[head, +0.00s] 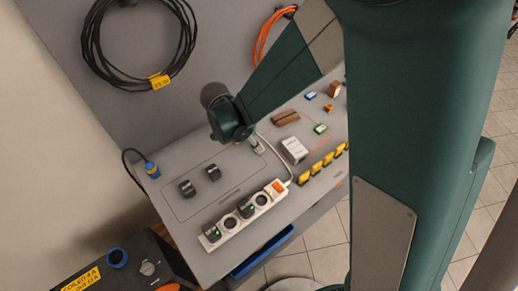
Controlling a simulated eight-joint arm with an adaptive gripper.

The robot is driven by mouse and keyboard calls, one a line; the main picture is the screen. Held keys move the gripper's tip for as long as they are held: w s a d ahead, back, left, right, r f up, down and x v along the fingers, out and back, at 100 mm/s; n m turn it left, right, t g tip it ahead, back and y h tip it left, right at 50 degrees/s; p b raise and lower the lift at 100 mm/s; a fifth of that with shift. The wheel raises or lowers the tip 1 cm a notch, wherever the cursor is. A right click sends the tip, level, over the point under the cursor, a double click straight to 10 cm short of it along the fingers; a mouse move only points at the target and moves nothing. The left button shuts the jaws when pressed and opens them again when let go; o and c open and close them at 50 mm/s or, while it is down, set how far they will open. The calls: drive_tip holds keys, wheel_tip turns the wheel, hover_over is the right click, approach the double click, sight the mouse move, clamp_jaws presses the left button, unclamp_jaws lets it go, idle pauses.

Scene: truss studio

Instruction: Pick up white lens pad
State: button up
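A small white rectangular block with faint grey marks (294,150) lies on the grey bench top (180,152), right of its middle. It is the only white pad-like thing I can make out, but I cannot confirm that it is the lens pad. My dark green arm reaches in from the upper right and ends, as far as I see, in a rounded joint above the bench, left of the white block. My large green arm link hides the right end of the bench.
A white power strip (230,223) with black plugs lies along the front edge. Yellow clips (328,159) stand in a row beside the white block. Brown blocks (285,117) and a green piece (320,128) lie behind it. Black cable (98,58) hangs on the wall.

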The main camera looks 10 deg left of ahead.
drive_tip(key=shift+x, duration=2.6)
drive_tip(key=shift+w+d, duration=0.1)
drive_tip(key=shift+w, duration=0.05)
drive_tip(key=c, duration=0.8)
